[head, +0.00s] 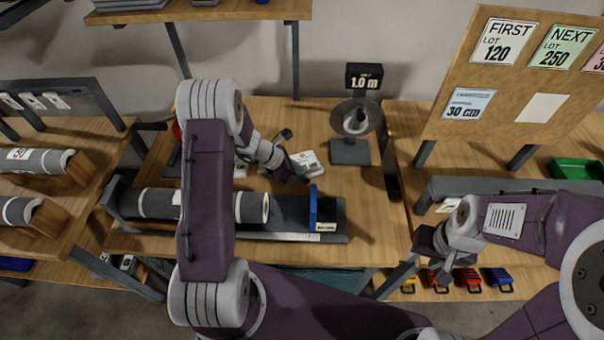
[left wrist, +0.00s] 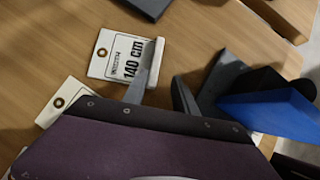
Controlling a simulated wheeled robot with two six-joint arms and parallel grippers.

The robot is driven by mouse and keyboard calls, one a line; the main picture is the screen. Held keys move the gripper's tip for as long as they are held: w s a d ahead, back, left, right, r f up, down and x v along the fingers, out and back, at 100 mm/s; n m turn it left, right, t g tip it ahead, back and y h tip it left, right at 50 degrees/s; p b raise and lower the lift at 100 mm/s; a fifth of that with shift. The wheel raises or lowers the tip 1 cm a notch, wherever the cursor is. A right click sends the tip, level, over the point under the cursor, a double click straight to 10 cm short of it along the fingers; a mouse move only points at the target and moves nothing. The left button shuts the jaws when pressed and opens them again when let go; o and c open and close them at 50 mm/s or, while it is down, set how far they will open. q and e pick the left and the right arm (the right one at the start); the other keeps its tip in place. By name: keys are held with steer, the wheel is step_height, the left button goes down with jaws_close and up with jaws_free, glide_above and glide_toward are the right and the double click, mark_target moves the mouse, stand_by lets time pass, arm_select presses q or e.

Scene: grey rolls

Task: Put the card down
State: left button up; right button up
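A white card (left wrist: 118,58) printed "140 cm", with a brass eyelet, lies on the wooden table in the left wrist view. It also shows in the head view (head: 308,160). A second white tag (left wrist: 62,97) with an eyelet lies near it, partly hidden by my wrist. My left gripper (left wrist: 168,85) is over the table, its fingers apart with nothing seen between them. One finger overlaps the card's right edge in the picture; I cannot tell whether they touch. My right gripper (head: 440,252) hangs near the right table's front edge; its finger gap is unclear.
A grey roll (head: 155,203) lies in a cutting fixture with a blue upright stop (head: 313,207). A dial stand (head: 350,150) bears a "1.0 m" sign (head: 364,77). An order board (head: 515,75) stands at right. Rolls on racks (head: 40,161) are at left.

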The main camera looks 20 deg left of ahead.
arm_select(q)
steer(key=p+v, duration=0.2)
steer(key=v, duration=0.9)
steer(key=s+d+r+m+g+y, duration=0.1)
steer(key=s+d+m+y, duration=0.1)
steer(key=s+m, duration=0.6)
steer(key=s+d+r+m+g+y, duration=0.1)
steer(key=s+m, duration=0.7)
steer(key=m, duration=0.9)
steer(key=d+g+y, duration=0.1)
steer(key=d+y, duration=0.1)
steer(key=d, duration=0.1)
steer(key=shift+s+m+y, duration=0.3)
steer(key=shift+s, duration=0.05)
steer(key=shift+r, duration=0.1)
